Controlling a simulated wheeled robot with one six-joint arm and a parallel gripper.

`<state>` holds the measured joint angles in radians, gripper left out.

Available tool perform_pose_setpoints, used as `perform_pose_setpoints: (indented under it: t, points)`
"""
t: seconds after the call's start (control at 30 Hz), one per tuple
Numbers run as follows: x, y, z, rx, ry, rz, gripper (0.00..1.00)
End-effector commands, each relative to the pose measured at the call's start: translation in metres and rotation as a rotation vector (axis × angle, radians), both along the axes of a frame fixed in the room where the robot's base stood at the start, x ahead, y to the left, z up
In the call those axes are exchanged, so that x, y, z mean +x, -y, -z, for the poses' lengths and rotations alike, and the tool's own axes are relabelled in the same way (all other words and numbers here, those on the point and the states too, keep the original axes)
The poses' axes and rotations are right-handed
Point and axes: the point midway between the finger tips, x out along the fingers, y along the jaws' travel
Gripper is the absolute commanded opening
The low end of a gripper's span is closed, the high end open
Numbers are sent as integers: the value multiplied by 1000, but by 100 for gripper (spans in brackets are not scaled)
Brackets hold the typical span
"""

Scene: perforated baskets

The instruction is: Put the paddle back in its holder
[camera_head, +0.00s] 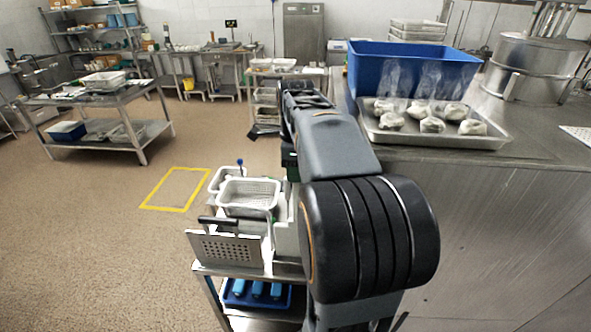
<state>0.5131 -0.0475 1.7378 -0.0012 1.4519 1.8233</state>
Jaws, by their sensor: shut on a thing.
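My arm reaches forward from the lower right, and its dark far end hangs above the back right of a small metal cart (283,268). The fingers of my gripper are hidden behind my own arm, so I cannot see what is between them. No paddle shows clearly. A thin upright piece with a blue knob (240,162) stands at the back of the cart; I cannot tell what it is. A perforated metal plate (226,250) stands upright at the cart's front left, below a dark handle bar (219,222). I cannot make out which thing is the holder.
White perforated baskets (249,193) sit on the cart, with a blue tray (257,294) on its lower shelf. A steel counter (540,150) at right bears a blue bin (414,62) and a metal tray (490,143) of bagged items.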

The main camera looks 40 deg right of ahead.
Motion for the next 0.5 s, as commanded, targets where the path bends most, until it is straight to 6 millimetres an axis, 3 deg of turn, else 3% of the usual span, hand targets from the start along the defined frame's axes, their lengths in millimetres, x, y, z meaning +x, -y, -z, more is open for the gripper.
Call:
perform_pose_setpoints:
  t: [0.5]
  points:
    - [0,0,26,-1,1,-1,0]
